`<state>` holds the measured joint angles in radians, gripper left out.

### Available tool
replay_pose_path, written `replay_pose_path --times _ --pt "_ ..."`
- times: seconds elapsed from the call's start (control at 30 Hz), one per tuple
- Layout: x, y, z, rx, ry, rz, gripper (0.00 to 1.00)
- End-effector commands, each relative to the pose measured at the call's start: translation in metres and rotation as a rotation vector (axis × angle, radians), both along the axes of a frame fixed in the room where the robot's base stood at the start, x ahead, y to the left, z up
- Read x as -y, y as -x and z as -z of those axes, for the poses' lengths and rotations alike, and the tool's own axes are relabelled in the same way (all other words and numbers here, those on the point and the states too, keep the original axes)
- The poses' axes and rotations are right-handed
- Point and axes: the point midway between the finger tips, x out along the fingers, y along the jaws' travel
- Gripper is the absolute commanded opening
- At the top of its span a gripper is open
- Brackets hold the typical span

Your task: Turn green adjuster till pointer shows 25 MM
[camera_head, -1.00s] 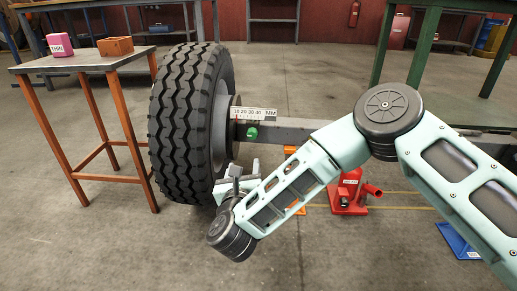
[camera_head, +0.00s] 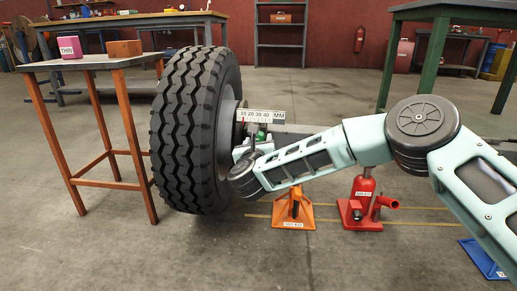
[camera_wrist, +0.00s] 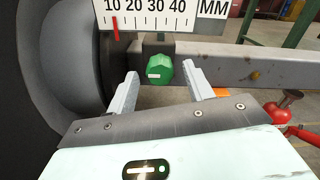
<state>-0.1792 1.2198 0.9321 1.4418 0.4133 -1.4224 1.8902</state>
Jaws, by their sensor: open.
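The green adjuster (camera_wrist: 160,69) is a faceted knob with a pale mark, on the grey bar just under the white scale (camera_wrist: 160,14). The scale reads 10, 20, 30, 40 MM. The red pointer (camera_wrist: 116,28) stands a little right of the 10, left of the 20. My gripper (camera_wrist: 160,72) is open, one finger on each side of the adjuster, and appears apart from it with gaps on both sides. In the head view the scale (camera_head: 261,116) shows beside the tire, while my arm hides most of the gripper.
The big black tire (camera_head: 195,130) stands close left of the gripper. The grey bar (camera_wrist: 230,70) runs right behind the adjuster. A red jack (camera_head: 365,205) and an orange stand (camera_head: 294,208) are below. A side table (camera_head: 95,60) holds a pink box and a brown box.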

Motion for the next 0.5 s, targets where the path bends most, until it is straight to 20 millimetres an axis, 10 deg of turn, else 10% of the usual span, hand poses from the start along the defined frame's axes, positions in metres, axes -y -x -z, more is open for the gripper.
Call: replay_pose_path --times 0.43,0.5 --pt "0.0004 -0.0123 -0.001 0.0 0.001 -0.001 0.52" --pt "0.0004 -0.0123 -0.0009 0.0 0.001 -0.001 0.35"
